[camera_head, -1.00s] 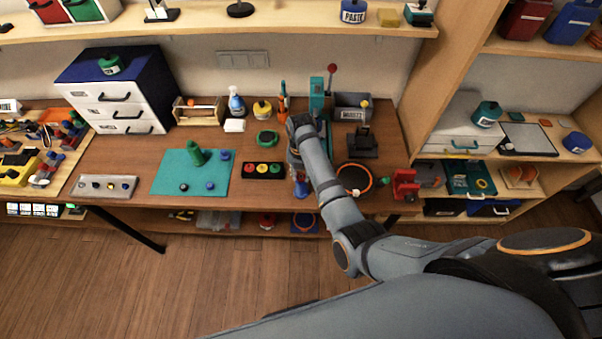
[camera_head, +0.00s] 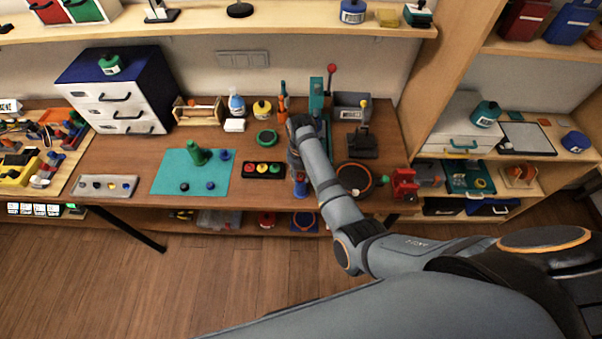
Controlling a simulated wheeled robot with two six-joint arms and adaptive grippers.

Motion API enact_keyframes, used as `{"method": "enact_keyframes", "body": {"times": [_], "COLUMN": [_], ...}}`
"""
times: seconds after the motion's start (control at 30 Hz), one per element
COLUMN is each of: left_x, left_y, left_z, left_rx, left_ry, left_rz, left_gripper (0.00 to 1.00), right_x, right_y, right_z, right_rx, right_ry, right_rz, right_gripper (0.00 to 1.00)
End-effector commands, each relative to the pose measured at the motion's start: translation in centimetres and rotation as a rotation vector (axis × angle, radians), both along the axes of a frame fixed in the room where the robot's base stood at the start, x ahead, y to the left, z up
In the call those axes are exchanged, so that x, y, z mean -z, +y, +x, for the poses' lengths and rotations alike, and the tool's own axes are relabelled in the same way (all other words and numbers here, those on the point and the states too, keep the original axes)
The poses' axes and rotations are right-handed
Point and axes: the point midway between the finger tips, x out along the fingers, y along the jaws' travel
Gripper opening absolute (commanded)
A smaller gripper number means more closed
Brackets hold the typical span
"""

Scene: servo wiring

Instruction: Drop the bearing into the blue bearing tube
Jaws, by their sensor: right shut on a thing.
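My right arm reaches in from the lower right over the wooden workbench, with its wrist bent down toward the bench. My right gripper (camera_head: 296,165) is just above an upright blue tube (camera_head: 300,188) near the bench's front edge. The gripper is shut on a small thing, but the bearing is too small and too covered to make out. I cannot tell whether the fingers touch the tube's rim. My left gripper is not in view.
Left of the tube are a black block with coloured buttons (camera_head: 263,170) and a teal mat (camera_head: 170,180) with a green peg. To the right are a round black disc with an orange rim (camera_head: 353,179) and a red vise (camera_head: 404,186). A shelf overhangs the back.

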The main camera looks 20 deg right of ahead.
Motion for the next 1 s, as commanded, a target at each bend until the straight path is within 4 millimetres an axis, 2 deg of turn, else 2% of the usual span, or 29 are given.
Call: {"method": "enact_keyframes", "body": {"times": [0.27,0.3,0.47,0.7,0.87,1.0], "left_x": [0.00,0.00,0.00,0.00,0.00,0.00], "left_y": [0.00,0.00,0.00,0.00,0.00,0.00], "left_z": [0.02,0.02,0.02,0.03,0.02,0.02], "left_rx": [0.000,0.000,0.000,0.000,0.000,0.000], "left_ry": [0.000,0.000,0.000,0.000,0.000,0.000], "left_rz": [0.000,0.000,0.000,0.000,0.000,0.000], "left_gripper": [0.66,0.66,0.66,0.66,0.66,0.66], "right_x": [-0.02,-0.02,-0.02,0.00,0.00,0.00], "right_y": [0.01,0.01,0.01,0.02,0.01,0.01], "right_z": [0.02,0.02,0.02,0.01,-0.01,-0.01], "right_rx": [0.000,0.000,0.000,0.000,0.000,0.000], "right_ry": [0.000,0.000,0.000,0.000,0.000,0.000], "right_rz": [0.000,0.000,0.000,0.000,0.000,0.000], "right_gripper": [0.00,0.30,0.52,0.54,0.75,0.75]}}
